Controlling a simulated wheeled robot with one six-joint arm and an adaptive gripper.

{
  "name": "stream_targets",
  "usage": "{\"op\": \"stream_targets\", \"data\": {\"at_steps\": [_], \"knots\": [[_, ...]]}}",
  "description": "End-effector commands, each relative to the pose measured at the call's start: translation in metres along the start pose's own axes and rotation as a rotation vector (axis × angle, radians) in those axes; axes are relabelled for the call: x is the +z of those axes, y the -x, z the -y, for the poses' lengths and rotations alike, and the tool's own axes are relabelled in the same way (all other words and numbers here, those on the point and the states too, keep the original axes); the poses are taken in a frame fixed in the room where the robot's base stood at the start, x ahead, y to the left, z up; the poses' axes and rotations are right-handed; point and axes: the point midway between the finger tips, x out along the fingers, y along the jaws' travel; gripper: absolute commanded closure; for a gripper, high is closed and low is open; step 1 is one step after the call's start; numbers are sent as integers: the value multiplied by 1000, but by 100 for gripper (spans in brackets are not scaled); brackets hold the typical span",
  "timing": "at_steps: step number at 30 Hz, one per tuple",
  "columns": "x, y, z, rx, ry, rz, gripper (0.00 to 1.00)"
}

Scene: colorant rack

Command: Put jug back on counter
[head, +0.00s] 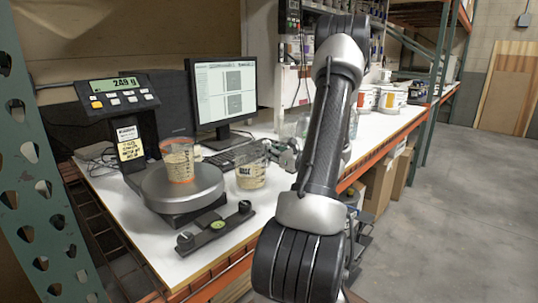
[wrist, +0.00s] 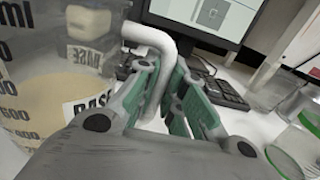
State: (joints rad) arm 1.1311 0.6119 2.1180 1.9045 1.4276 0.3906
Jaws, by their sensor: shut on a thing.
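The jug (head: 251,170) is clear, marked BASE, and holds a beige liquid. It is upright beside the scale, over the white counter (head: 228,242). I cannot tell whether its bottom touches the counter. My gripper (head: 284,152) is at its right side. In the wrist view the jug (wrist: 60,105) fills the left, and its pale handle (wrist: 152,38) runs down between the green-padded fingers of my gripper (wrist: 172,95), which are shut on it. The handle's lower part is hidden by the fingers.
A cup of beige liquid (head: 179,162) stands on the round scale (head: 160,190); its display (head: 116,84) reads about 249 g. A level-like bar (head: 215,226) lies in front. The monitor (head: 224,90) and keyboard (head: 232,152) are behind. Clear glass containers (wrist: 298,140) stand to the right.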

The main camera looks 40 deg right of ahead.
Motion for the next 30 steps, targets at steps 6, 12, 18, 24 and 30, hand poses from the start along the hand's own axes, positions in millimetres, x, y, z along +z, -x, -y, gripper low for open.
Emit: {"op": "stream_targets", "data": {"at_steps": [6, 12, 18, 24, 30], "knots": [[-6, 0, 0, 0, 1, 2, 100], [-8, 0, 0, 0, 0, 1, 100], [-8, 0, 0, 0, 1, 0, 68], [-8, 0, 0, 0, 1, 0, 68], [-6, 10, 1, -2, 0, -1, 68]]}}
